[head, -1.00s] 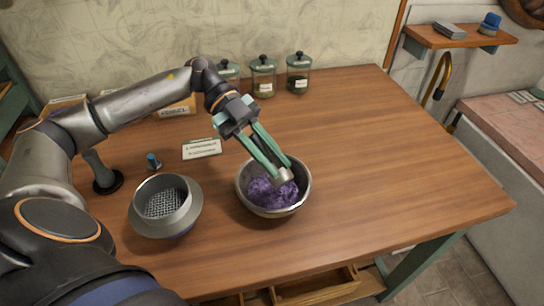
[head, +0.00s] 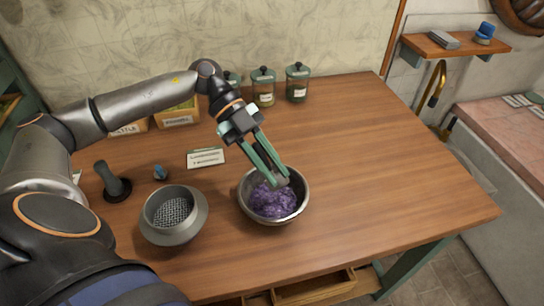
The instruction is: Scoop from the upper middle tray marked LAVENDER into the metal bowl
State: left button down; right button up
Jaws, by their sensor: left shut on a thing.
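The metal bowl (head: 301,207) stands on the wooden table and holds a heap of purple lavender (head: 272,201). My left gripper (head: 278,180) reaches down over the bowl from its back left. Its green fingers are shut on a small grey metal scoop (head: 283,181), which is mostly hidden between the fingertips at the lavender. Whether the scoop carries anything cannot be told. Trays stand at the back left, partly behind my left arm; one label (head: 177,121) is too small to read surely, and no tray marked LAVENDER can be made out. My right gripper is not in view.
A grey sieve (head: 173,213) stands left of the bowl. A dark pestle-like tool (head: 112,184), a small blue-topped object (head: 160,173) and a white card (head: 206,157) lie behind it. Lidded jars (head: 297,83) line the back. The table's right side is clear.

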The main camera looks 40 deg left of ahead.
pick_arm(q)
jog(key=y+p, duration=0.1)
jog(key=p, duration=0.1)
jog(key=r+t+y+p, duration=0.1)
jog(key=y+p, duration=0.1)
jog(key=p, duration=0.1)
jog(key=y+p, duration=0.2)
jog(key=shift+r+t+p, duration=0.3)
jog(key=shift+p, duration=0.1)
jog(key=shift+d+f+m+t+y, duration=0.15)
jog(key=shift+m+t+y, duration=0.15)
jog(key=shift+y, duration=0.9)
jog(key=shift+t+y+b, duration=0.3)
jog(key=shift+y+b, duration=0.05)
jog(key=shift+y, duration=0.65)
jog(key=shift+a+y, duration=0.2)
jog(key=shift+y, duration=0.1)
